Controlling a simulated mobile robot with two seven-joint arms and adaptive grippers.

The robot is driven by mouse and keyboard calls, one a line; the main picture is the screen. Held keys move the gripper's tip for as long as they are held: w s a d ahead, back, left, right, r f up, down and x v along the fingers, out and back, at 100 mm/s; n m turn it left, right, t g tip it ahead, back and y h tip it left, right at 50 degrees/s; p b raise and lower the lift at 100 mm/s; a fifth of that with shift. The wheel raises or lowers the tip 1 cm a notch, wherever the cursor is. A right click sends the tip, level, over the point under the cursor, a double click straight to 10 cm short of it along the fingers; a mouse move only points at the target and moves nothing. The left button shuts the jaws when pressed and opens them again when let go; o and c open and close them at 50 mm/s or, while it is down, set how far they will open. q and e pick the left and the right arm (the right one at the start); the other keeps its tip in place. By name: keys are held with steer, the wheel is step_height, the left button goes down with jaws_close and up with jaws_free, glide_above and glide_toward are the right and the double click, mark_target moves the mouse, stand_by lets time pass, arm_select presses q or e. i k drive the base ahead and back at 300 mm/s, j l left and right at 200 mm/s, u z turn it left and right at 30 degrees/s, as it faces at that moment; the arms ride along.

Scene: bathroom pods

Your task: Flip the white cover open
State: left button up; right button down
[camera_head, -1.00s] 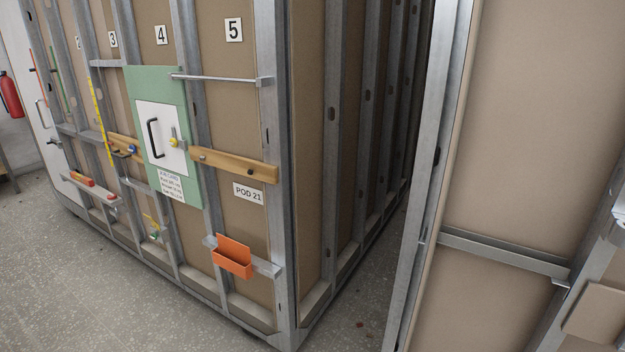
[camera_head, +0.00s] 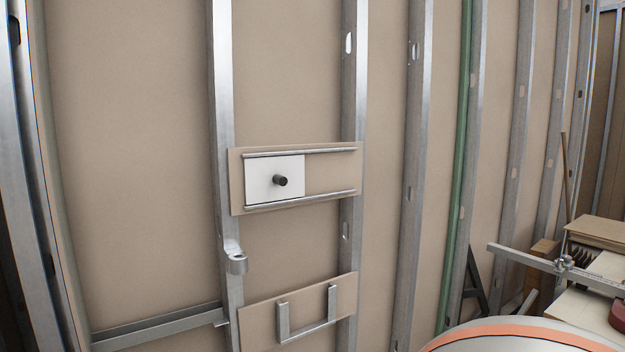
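A white square panel (camera_head: 260,178) with a black knob (camera_head: 281,180) sits between two horizontal metal rails on a tan board (camera_head: 334,178). It covers the left part of the board; the right part is bare. I cannot tell whether this panel is the white cover of the task; no other white cover shows now. Neither of my grippers is in view.
Below the board are a metal bracket (camera_head: 237,264) on a stud and a second board with a U-shaped metal holder (camera_head: 306,330). A rounded pale object with an orange band (camera_head: 520,335) fills the bottom right. A cluttered bench (camera_head: 590,290) stands at right.

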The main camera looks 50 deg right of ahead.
mark_target(268, 178)
steer(key=z, duration=1.45)
